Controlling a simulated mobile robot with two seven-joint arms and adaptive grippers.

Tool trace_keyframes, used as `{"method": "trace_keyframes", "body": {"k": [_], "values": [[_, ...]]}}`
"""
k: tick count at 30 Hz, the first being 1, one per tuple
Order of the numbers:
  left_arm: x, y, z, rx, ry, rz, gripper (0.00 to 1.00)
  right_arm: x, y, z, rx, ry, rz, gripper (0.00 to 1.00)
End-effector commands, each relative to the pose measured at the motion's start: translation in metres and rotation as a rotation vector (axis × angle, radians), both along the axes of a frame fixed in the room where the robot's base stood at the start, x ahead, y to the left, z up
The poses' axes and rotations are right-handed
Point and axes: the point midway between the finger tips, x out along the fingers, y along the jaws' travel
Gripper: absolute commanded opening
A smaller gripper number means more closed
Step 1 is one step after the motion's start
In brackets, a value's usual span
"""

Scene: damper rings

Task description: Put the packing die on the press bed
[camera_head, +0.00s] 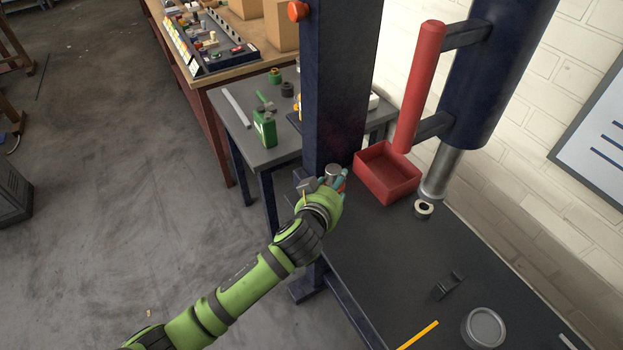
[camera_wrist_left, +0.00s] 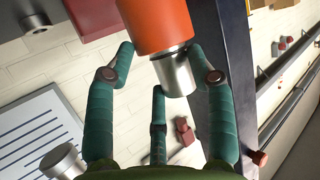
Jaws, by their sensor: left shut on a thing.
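My left gripper (camera_head: 333,183) is shut on a cylinder with a silver end (camera_head: 333,171) and an orange body, which I take to be the packing die. In the left wrist view its orange body (camera_wrist_left: 155,24) and silver end (camera_wrist_left: 176,72) show between the teal fingers (camera_wrist_left: 160,95). The gripper holds it by the dark blue press column, at the left edge of the dark grey bench (camera_head: 385,260). The silver press ram (camera_head: 441,172) hangs at the right, with a small pale ring (camera_head: 424,209) below it. I cannot tell the bed apart from the bench top.
A red open box (camera_head: 388,174) stands between my gripper and the ram. A red handle (camera_head: 420,85) hangs above it. A dark bracket (camera_head: 448,286), a round tin (camera_head: 483,328) and a yellow stick (camera_head: 418,335) lie nearer. The bench middle is clear.

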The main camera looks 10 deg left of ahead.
Motion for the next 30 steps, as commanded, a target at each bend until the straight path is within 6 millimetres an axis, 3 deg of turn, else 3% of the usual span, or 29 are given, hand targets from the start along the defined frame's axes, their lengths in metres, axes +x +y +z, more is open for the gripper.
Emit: {"method": "trace_keyframes", "body": {"k": [1,22,30], "values": [[0.005,-0.001,0.008,-0.001,-0.013,-0.023,0.00,0.000,-0.001,0.008,-0.001,0.001,0.000,0.40],[0.006,-0.005,0.004,-0.003,-0.011,-0.068,0.00,0.004,-0.001,0.016,-0.001,-0.005,0.000,0.40],[0.007,-0.006,-0.018,-0.001,-0.013,-0.070,0.00,0.005,0.000,-0.003,0.000,-0.008,0.000,0.40]]}}
